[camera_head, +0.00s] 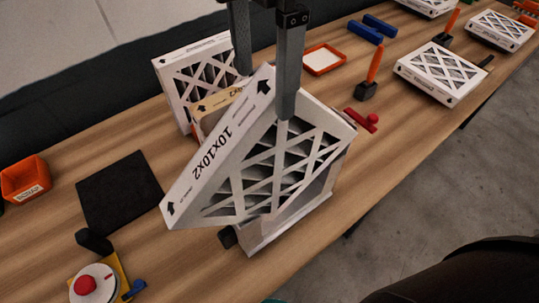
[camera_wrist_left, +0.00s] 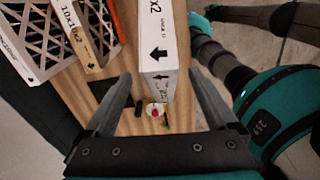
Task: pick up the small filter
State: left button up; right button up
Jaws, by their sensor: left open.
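A white-framed filter (camera_head: 222,150) marked 10x10x2, with a lattice face, stands tilted in the picture at the middle of the bench. My left gripper (camera_head: 264,95) comes down from above and is open. One finger is in front of the lattice face and the other is behind the filter. In the left wrist view, the filter's white edge (camera_wrist_left: 160,40) shows between the two spread fingers, with a gap on each side. A tan-edged filter (camera_head: 217,101) and another white filter (camera_head: 166,82) stand behind it, partly hidden. My right gripper is not in view.
A pale frame or holder (camera_head: 290,226) shows under the front filter. A black mat (camera_head: 119,190), an orange bin (camera_head: 26,180) and a red-button device (camera_head: 92,284) lie left. An orange tray (camera_head: 323,60), a red part (camera_head: 362,121) and flat-lying filters (camera_head: 441,73) are right.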

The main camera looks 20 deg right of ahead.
aim_at(269, 120)
pick_arm(q)
jog(key=shift+d+f+p, duration=0.2)
jog(key=shift+f+p, duration=0.1)
jog(key=shift+f, duration=1.65)
jog(key=shift+d+f+p, duration=0.15)
jog(key=shift+f+p, duration=0.15)
jog(key=shift+f, duration=1.6)
grip_shut()
